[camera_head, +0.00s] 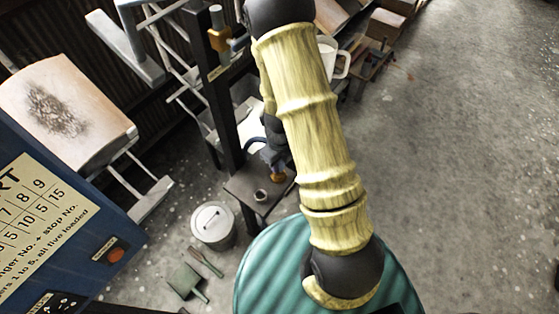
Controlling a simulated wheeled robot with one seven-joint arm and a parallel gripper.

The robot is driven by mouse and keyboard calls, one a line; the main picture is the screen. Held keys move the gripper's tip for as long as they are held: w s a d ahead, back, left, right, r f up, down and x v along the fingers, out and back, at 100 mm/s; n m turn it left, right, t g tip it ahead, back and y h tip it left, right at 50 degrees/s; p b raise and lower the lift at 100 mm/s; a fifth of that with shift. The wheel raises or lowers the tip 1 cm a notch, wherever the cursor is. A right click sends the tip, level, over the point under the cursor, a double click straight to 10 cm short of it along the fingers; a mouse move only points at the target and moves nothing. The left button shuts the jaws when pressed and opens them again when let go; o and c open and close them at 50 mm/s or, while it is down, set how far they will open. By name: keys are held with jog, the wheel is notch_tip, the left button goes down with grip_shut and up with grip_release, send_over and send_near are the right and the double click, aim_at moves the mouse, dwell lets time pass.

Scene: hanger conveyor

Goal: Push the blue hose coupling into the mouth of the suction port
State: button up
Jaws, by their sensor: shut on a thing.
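My gripper (266,158) is small in the picture, left of my pale yellow upper arm and partly hidden by it. It points down over a dark stand plate. A dark blue-grey piece at the gripper, which seems to be the hose coupling, merges with the jaws, and its edges cannot be made out. An orange-brown round part (279,177) shows just below. A small grey cup-like mouth (261,196), likely the suction port, opens upward on the plate, below and left of the gripper. A gap shows between the two.
A dark post (222,105) rises left of the gripper. A lidded white bucket (212,224) and a green dustpan (184,281) are on the floor. A blue panel (120,225) fills the lower left. The right floor is clear.

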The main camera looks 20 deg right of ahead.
aim_at(280, 168)
jog(key=shift+f+b, duration=1.3)
jog(key=shift+f, duration=0.45)
dwell(2.6)
jog(key=o, duration=0.7)
jog(key=o, duration=0.6)
jog(key=shift+c, duration=0.2)
jog(key=shift+r, duration=0.1)
notch_tip(280, 168, up, 17)
jog(key=p, duration=0.4)
jog(key=shift+r+p, duration=0.15)
jog(key=shift+p, duration=0.25)
